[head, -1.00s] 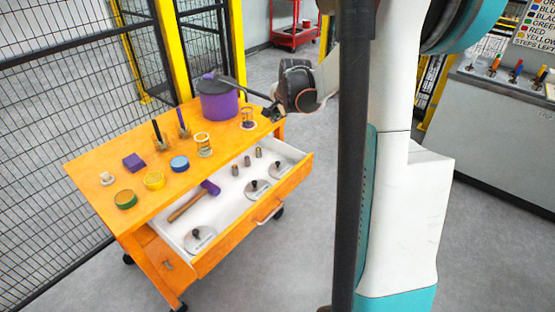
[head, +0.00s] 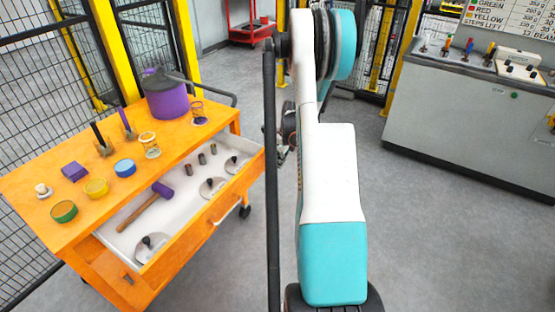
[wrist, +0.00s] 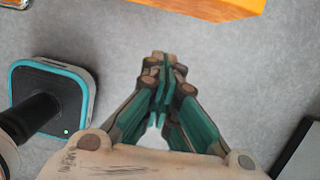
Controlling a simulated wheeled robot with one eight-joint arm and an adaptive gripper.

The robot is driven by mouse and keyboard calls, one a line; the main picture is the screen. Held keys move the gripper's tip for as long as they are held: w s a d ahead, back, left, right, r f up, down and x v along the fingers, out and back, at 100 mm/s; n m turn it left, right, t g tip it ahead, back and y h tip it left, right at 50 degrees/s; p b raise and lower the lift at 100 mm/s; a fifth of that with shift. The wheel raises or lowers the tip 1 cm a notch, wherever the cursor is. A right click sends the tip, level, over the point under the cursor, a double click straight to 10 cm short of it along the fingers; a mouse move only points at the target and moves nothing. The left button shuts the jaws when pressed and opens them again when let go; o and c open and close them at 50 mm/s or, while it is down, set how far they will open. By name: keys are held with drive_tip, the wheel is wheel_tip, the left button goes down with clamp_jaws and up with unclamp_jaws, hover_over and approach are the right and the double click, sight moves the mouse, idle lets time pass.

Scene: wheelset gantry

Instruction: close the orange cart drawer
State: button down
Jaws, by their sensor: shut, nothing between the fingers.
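The orange cart (head: 45,215) stands at the left in the head view. Its drawer (head: 205,222) is pulled out toward the front right, showing a white inside. A purple-headed hammer (head: 145,205), several small metal pieces and several round grey lids lie in it. My gripper (wrist: 160,65) is shut and empty in the wrist view, above the grey floor. An orange edge (wrist: 215,8), likely of the cart, shows at the top of that view, apart from the fingertips. In the head view my gripper is mostly hidden behind my arm, right of the drawer.
A grey console (head: 470,125) stands at the right. A red cart (head: 250,30) is at the back. Floor between is clear.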

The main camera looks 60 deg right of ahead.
drive_tip(key=w+f+b, duration=0.3)
drive_tip(key=w+f, duration=0.2)
drive_tip(key=shift+w+a, duration=0.15)
drive_tip(key=shift+a, duration=0.1)
drive_tip(key=shift+w, duration=0.1)
drive_tip(key=w, duration=0.8)
drive_tip(key=w+a, duration=0.1)
drive_tip(key=w, duration=0.7)
drive_tip(key=w+a, duration=0.1)
drive_tip(key=w, duration=0.8)
drive_tip(key=shift+w, duration=0.6)
